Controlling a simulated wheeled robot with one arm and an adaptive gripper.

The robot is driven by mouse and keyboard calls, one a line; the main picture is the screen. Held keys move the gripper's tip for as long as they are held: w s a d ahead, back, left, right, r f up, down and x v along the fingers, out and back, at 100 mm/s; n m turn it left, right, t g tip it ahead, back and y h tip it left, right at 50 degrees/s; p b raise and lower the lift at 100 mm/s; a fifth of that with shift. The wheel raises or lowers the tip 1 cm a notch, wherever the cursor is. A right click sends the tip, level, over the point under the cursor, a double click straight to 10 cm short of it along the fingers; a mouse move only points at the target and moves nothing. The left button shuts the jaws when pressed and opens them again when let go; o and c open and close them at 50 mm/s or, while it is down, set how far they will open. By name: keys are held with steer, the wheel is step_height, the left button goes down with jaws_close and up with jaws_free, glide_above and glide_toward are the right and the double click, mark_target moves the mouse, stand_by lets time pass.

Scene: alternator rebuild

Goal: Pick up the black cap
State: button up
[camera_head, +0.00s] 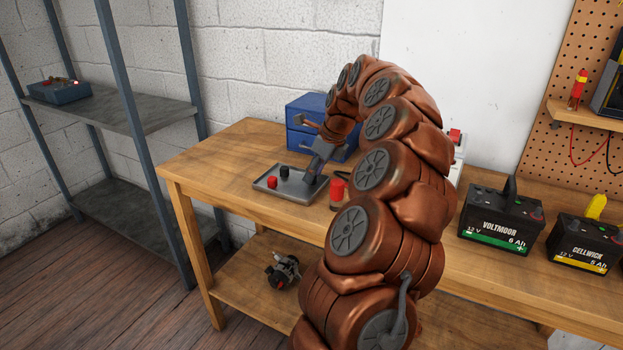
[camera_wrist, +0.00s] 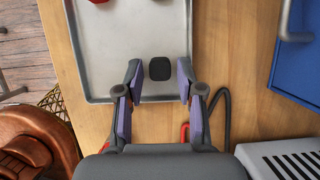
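The black cap (camera_wrist: 159,69) lies in the shallow grey metal tray (camera_wrist: 120,35), near the tray's edge closest to my gripper in the wrist view. In the head view the black cap (camera_head: 284,171) shows near the tray's (camera_head: 290,194) back edge. My gripper (camera_wrist: 160,82) is open and empty. Its two purple-padded fingers point toward the cap, which shows just beyond and between the fingertips, with a gap on both sides. In the head view my gripper (camera_head: 312,172) is over the right part of the tray. I cannot tell its exact height above the cap.
A red cap (camera_head: 272,183) lies in the tray. A blue drawer box (camera_head: 303,140) stands behind it. A red cylinder (camera_head: 337,188) is to the right of the tray. Two batteries (camera_head: 500,220) stand farther right. The workbench's left end (camera_head: 215,155) is clear.

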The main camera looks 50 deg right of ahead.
steer(key=shift+w+f, duration=0.15)
steer(key=shift+f, duration=0.15)
steer(key=c, duration=0.5)
